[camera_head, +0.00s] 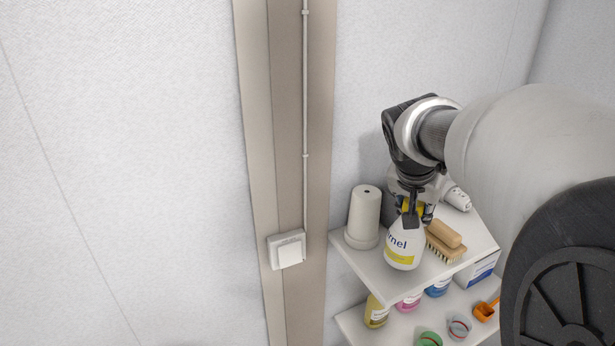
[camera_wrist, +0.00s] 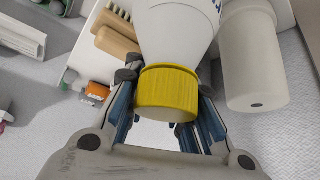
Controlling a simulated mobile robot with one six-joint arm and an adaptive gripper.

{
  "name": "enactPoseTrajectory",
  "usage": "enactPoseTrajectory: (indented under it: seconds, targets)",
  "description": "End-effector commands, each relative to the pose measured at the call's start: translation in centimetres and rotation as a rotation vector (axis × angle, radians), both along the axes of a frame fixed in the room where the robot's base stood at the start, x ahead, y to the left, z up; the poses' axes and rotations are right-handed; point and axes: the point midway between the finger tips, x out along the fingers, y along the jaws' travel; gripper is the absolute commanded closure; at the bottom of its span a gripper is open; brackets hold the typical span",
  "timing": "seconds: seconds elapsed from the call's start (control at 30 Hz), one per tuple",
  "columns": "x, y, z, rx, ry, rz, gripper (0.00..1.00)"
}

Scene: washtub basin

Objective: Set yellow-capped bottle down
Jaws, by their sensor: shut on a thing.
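The yellow-capped bottle is white with a yellow label band and dark lettering; its body (camera_head: 403,245) shows in the head view at the upper white shelf (camera_head: 372,266). Its yellow cap (camera_wrist: 168,93) fills the middle of the wrist view. My gripper (camera_head: 411,205) comes down from above and is shut on the bottle at its cap and neck; its fingers (camera_wrist: 163,112) show on both sides of the cap. The bottle looks close to upright. I cannot tell whether its base touches the shelf.
A grey-white cylinder (camera_head: 364,211) stands just left of the bottle. A wooden brush (camera_head: 444,243) lies just right of it. A white bottle (camera_head: 455,195) is behind. Several coloured bottles, small cups and an orange scoop (camera_head: 485,311) are on the lower shelf. The wall post is at left.

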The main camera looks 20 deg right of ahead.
Motion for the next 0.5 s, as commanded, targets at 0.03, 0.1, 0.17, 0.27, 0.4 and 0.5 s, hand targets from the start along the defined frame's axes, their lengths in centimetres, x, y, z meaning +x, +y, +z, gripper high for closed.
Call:
enactPoseTrajectory:
  seconds: [0.03,0.1,0.17,0.27,0.4,0.5]
  targets:
    - [0.0,0.0,-1.0,0.0,0.003,0.001,1.0]
    - [0.0,0.0,-1.8,-0.001,0.002,0.0,1.0]
    - [0.0,0.0,-2.3,-0.001,0.002,0.001,1.0]
    - [0.0,0.0,-2.5,-0.001,0.0,0.001,1.0]
    - [0.0,0.0,-2.4,-0.001,-0.001,0.0,1.0]
    - [0.0,0.0,-2.6,-0.001,-0.001,0.0,1.0]
